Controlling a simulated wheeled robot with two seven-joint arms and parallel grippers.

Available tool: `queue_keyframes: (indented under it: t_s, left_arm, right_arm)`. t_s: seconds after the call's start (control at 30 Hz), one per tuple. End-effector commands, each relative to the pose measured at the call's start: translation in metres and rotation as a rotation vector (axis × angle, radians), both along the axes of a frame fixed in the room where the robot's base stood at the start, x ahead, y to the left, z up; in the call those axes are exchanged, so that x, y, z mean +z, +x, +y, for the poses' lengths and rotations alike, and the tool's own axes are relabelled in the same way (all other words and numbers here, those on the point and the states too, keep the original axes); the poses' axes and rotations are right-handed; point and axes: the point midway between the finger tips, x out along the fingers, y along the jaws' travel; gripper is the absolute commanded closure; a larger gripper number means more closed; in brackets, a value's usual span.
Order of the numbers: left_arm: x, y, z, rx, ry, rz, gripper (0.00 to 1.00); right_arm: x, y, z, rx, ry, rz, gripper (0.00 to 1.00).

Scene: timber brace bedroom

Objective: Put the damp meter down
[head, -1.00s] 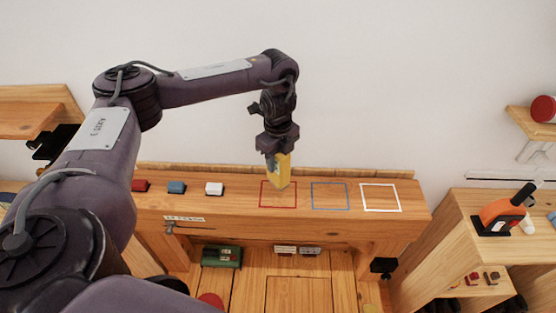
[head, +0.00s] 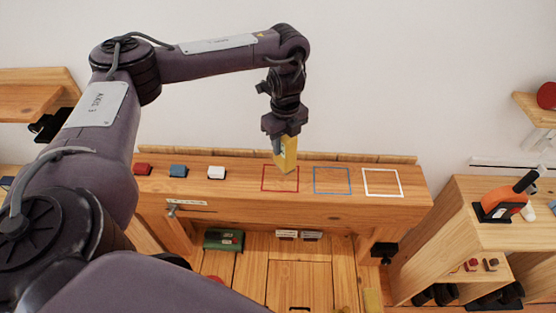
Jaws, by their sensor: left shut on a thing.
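The yellow damp meter (head: 286,154) is upright in the jaws of my left gripper (head: 284,136), which points down at the back of the wooden bench (head: 240,202). The meter's lower end overlaps the upper right part of the red outlined square (head: 265,187). I cannot tell whether it touches the bench top or hangs just above it. My right gripper does not show.
The blue square (head: 332,193) and white square (head: 382,194) are empty. An orange tool (head: 502,209) stands on the right-hand bench.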

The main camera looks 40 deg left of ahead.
Motion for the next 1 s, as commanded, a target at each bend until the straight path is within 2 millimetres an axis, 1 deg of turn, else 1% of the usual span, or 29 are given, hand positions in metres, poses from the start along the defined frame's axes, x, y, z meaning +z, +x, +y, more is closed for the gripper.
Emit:
queue_keyframes:
  t_s: [0.03,0.07,0.17,0.2,0.27,0.3,0.4,0.5,0.63,0.7,0.8,0.87,1.0]
  left_arm:
    - [0.0,-0.003,-0.01,-0.053,0.001,-0.008,0.86]
    - [0.002,-0.008,-0.017,-0.088,0.001,-0.008,0.86]
    - [0.006,-0.03,-0.04,-0.217,0.002,-0.008,0.87]
    - [0.006,-0.041,-0.048,-0.269,0.002,-0.006,0.87]
    - [0.007,-0.058,-0.058,-0.342,0.002,-0.006,0.87]
    - [0.006,-0.07,-0.064,-0.388,0.001,-0.005,0.87]
    - [0.003,-0.1,-0.075,-0.491,0.001,-0.003,0.87]
    - [0.0,-0.125,-0.082,-0.573,0.0,-0.004,0.87]
    - [-0.003,-0.15,-0.086,-0.643,0.0,-0.003,0.87]
    - [-0.004,-0.157,-0.087,-0.666,-0.001,-0.001,0.86]
    - [-0.003,-0.157,-0.085,-0.678,-0.001,-0.002,0.86]
    - [-0.003,-0.15,-0.08,-0.678,-0.002,-0.002,0.86]
    - [-0.002,-0.12,-0.062,-0.674,-0.002,-0.001,0.86]
  right_arm:
    - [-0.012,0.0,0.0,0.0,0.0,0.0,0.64]
    - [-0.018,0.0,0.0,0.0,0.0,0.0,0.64]
    - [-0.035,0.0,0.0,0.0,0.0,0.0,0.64]
    - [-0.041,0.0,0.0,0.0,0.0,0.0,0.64]
    - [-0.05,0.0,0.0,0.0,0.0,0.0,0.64]
    - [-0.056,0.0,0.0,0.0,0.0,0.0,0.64]
    - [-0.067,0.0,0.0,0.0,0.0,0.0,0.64]
    - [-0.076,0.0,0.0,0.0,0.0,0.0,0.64]
    - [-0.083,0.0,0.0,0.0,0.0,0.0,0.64]
    - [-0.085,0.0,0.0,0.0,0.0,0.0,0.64]
    - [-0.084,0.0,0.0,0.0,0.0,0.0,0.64]
    - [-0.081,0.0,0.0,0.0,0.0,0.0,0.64]
    - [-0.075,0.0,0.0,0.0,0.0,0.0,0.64]
